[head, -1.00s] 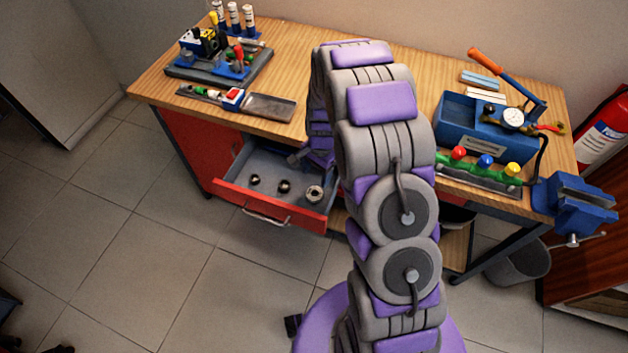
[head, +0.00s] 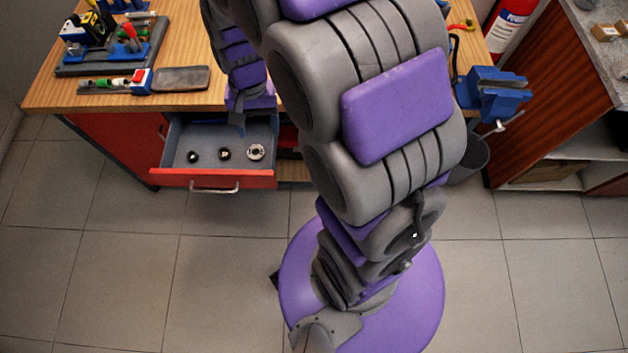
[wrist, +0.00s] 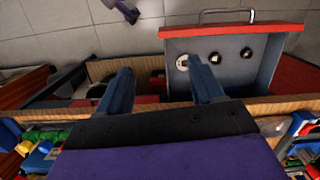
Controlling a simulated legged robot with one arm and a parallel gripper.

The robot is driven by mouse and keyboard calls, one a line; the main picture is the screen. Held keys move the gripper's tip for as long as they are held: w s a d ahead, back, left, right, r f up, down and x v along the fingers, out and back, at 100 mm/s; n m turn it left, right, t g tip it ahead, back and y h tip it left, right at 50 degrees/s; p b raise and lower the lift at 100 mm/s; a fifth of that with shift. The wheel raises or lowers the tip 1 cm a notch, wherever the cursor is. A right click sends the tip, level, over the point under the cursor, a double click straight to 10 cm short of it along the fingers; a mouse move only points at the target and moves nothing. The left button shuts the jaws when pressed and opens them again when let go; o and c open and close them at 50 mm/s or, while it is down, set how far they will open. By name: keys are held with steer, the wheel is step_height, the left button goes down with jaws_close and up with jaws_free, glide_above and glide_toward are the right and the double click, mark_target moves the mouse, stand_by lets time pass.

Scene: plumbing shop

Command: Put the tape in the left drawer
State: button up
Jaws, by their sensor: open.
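The left drawer (head: 268,176) is red-fronted, grey inside and pulled out under the workbench. In it is a row of small round items: two dark rings (head: 193,155) (head: 224,154) and a larger pale ring (head: 256,152) at the right. The pale ring looks like a roll of tape, but I cannot be sure. It also shows in the wrist view (wrist: 182,62). My gripper (wrist: 160,68) is open, with its fingers spread and nothing seen between them. In the head view it hangs at the drawer's back edge, behind the rings and apart from them.
The wooden workbench (head: 40,95) is above the drawer, with a tool tray (head: 180,78) and a tool stand at left. A blue vise (head: 492,95) is on its right corner and a bin (head: 470,160) stands below. The tiled floor in front is clear.

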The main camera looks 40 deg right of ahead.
steer(key=s+r+n, duration=0.3)
steer(key=s+r, duration=0.1)
steer(key=s, duration=0.7)
steer(key=s+r+n, duration=0.3)
steer(key=s+r, duration=0.1)
steer(key=s, duration=0.7)
steer(key=shift+a+r+h, duration=0.15)
steer(key=shift+h, duration=0.25)
steer(key=shift+w, duration=0.1)
steer(key=shift+c, duration=0.4)
